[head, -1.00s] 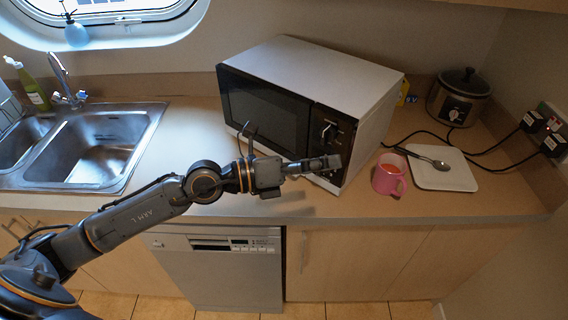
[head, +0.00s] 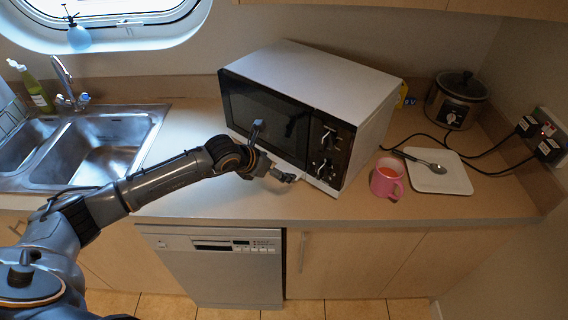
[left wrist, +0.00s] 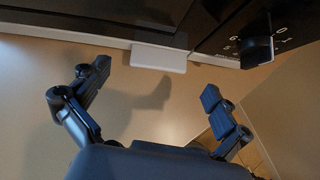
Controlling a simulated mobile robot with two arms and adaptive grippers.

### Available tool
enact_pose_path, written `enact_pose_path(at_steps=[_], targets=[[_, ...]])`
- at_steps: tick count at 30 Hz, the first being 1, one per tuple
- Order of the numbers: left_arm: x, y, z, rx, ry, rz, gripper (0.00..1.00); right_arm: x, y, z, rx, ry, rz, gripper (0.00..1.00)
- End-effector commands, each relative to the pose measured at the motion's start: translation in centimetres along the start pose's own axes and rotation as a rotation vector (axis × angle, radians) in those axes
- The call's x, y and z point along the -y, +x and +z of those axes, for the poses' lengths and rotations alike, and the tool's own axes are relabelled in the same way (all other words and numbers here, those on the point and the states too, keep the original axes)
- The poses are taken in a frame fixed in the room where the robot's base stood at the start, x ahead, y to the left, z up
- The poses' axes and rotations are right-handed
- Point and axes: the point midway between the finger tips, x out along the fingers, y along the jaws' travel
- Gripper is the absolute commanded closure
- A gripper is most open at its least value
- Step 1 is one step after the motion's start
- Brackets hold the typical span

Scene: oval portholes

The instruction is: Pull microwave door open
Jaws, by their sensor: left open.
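The microwave (head: 345,80) has a pale top and a black front and stands on the counter, set at an angle. Its dark door (head: 243,103) looks closed, with the control panel and knobs (head: 328,140) to its right. My left gripper (head: 274,154) is open and empty in front of the door's lower right part. In the left wrist view, a white tab (left wrist: 158,57) sticks out below the door's bottom edge. It lies ahead of the spread left fingers (left wrist: 157,95), apart from them. A black knob (left wrist: 256,51) is at upper right. My right gripper is not in view.
The sink (head: 100,150) is left. Counter left of the microwave is clear.

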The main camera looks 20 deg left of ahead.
Motion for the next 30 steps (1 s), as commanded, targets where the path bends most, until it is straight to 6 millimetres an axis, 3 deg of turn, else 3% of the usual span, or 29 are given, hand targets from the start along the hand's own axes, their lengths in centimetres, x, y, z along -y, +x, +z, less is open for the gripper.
enact_pose_path(at_steps=[3,9,20,30], targets=[[0.1,1.8,0.2,0.0,-0.001,-0.001,0.0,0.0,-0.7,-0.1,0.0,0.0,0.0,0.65],[0.0,3.6,0.0,0.0,0.0,0.0,0.0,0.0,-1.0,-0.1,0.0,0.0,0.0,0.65],[0.0,4.0,0.0,0.0,0.001,0.0,0.02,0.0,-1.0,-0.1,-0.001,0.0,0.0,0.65],[0.1,4.0,-0.1,0.0,0.0,-0.001,0.71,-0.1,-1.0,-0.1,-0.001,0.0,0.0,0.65]])
